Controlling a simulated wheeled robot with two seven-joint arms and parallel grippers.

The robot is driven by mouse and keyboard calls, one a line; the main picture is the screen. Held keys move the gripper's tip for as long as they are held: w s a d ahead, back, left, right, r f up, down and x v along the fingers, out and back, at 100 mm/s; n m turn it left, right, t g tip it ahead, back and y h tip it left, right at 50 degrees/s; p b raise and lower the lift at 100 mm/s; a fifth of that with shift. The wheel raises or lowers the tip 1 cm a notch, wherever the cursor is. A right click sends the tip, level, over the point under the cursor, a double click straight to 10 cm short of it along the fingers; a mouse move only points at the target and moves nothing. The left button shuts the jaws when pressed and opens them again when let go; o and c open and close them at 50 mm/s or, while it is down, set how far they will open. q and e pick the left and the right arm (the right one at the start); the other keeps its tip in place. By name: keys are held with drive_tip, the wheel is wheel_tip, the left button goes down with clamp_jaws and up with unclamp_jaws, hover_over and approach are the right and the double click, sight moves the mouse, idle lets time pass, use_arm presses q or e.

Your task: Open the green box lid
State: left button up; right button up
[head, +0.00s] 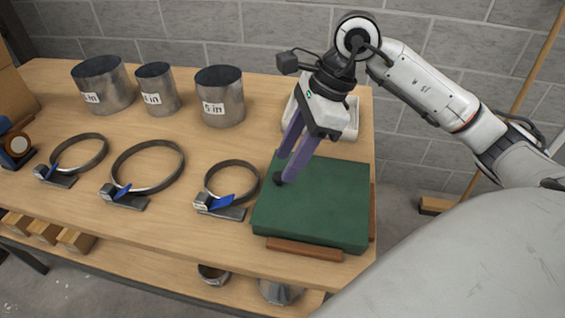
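The green box (325,212) stands at the right front of the wooden table, its flat green lid (335,190) lying closed on top. A small dark knob (279,179) sits near the left side of the lid. My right gripper (285,168) reaches down over the lid from the upper right. Its two purple fingers are apart, with a visible gap between them. The nearer fingertip is right beside the knob; I cannot tell whether it touches it. The farther fingertip is partly hard to make out. My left gripper is not in view.
Several metal ring clamps (148,167) with blue levers lie left of the box. Metal duct cylinders (220,96) stand behind them. A white tray-like object (350,118) lies behind the box. Wooden strips (304,249) border the box. The table's right edge is close to it.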

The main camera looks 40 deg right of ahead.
drive_tip(key=shift+x, duration=1.5)
clamp_jaws()
drive_tip(key=shift+w+r, duration=0.1)
